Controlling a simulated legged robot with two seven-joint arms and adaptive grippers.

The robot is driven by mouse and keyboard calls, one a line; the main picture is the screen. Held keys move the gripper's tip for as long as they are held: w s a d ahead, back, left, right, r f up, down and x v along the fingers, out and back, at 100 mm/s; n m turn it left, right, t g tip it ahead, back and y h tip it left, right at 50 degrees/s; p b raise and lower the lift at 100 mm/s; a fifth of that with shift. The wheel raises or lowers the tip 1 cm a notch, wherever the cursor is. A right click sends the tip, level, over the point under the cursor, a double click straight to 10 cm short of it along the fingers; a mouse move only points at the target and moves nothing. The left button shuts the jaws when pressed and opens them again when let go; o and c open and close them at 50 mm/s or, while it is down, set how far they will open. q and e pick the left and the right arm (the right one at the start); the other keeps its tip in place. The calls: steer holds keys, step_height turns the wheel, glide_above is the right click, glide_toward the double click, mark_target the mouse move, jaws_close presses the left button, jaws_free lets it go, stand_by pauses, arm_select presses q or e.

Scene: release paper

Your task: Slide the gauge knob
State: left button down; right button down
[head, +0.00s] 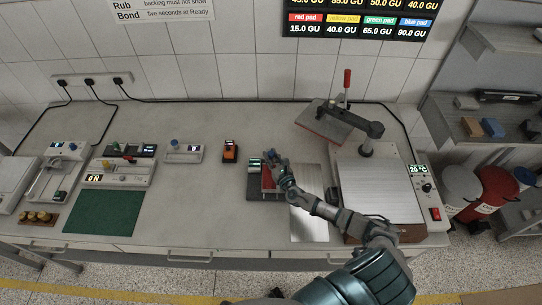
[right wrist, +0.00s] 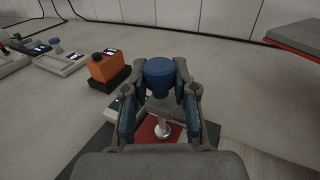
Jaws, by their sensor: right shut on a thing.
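A blue round knob (right wrist: 159,72) is between the fingers of my right gripper (right wrist: 160,92) in the right wrist view. The gripper is shut on it. Below it a metal stem stands on a red pad (right wrist: 150,128). In the head view my right gripper (head: 271,160) is over the dark base plate (head: 256,194) with the red pad, and hides part of it. A separate small gauge box (head: 185,156) with a blue knob (head: 174,142) and a small display stands to the left, apart from the gripper. My left gripper is not in view.
An orange device (head: 230,151) stands just left of the gripper. A metal sheet (head: 309,225) and a heat press (head: 380,192) with its upper plate (head: 329,124) swung back are to the right. A green mat (head: 103,212) lies at left. The bench (head: 195,205) is clear between.

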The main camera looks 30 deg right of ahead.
steer(key=c, duration=0.9)
jaws_free()
steer(key=shift+d+f, duration=0.1)
steer(key=shift+s, duration=0.25)
steer(key=s, duration=0.7)
steer(key=s+a, duration=0.1)
steer(key=s, duration=0.3)
steer(key=shift+s, duration=0.2)
steer(key=shift+f, duration=0.1)
